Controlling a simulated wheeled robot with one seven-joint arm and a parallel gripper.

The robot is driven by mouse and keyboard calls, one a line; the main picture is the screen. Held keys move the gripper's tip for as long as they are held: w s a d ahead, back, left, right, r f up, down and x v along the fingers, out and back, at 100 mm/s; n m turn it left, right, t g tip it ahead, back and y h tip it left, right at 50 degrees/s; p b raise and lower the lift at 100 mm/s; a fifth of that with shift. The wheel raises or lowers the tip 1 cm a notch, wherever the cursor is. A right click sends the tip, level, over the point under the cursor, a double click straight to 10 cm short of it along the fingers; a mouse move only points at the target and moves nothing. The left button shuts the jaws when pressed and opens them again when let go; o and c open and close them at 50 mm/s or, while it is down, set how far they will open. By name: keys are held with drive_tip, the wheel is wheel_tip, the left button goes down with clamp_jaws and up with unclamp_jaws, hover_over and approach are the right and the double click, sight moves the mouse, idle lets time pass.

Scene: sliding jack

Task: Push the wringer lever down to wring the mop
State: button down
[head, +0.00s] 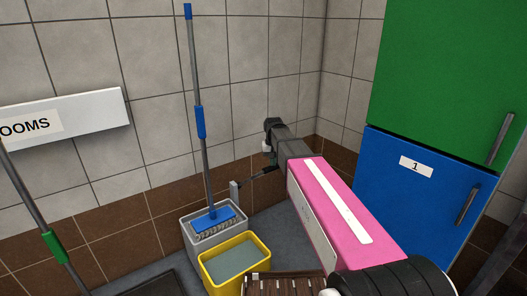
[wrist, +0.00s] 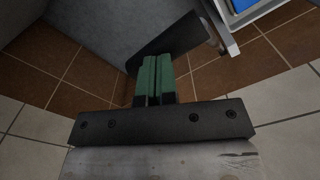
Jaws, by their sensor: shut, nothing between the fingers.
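The mop (head: 202,130) stands upright with its blue head in the grey wringer (head: 195,240). The wringer's lever has a grey metal part (head: 235,192) at the right side and a dark handle (head: 259,175) sticking out to the right. In the wrist view the dark handle (wrist: 185,36) lies just beyond my fingertips, with the metal bar (wrist: 222,32) to its right. My gripper (wrist: 157,57) is shut and empty, its green fingers together, overlapping the handle in view. I cannot tell whether they touch it. In the head view my arm mostly hides the gripper.
A yellow bucket (head: 236,285) of greyish water stands in front of the wringer. A tiled wall is behind, with a white sign (head: 70,118). A blue locker door (head: 400,190) below a green one (head: 450,70) is at right. A green-gripped pole (head: 47,236) stands at left.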

drive_tip(key=w+a+r, duration=0.3)
drive_tip(key=w+r, duration=0.2)
drive_tip(key=r, duration=0.1)
drive_tip(key=shift+w+a+r, duration=0.15)
drive_tip(key=shift+a, duration=0.15)
drive_tip(key=shift+r, duration=0.1)
idle(0.5)
wheel_tip(320, 180, up, 7)
idle(0.7)
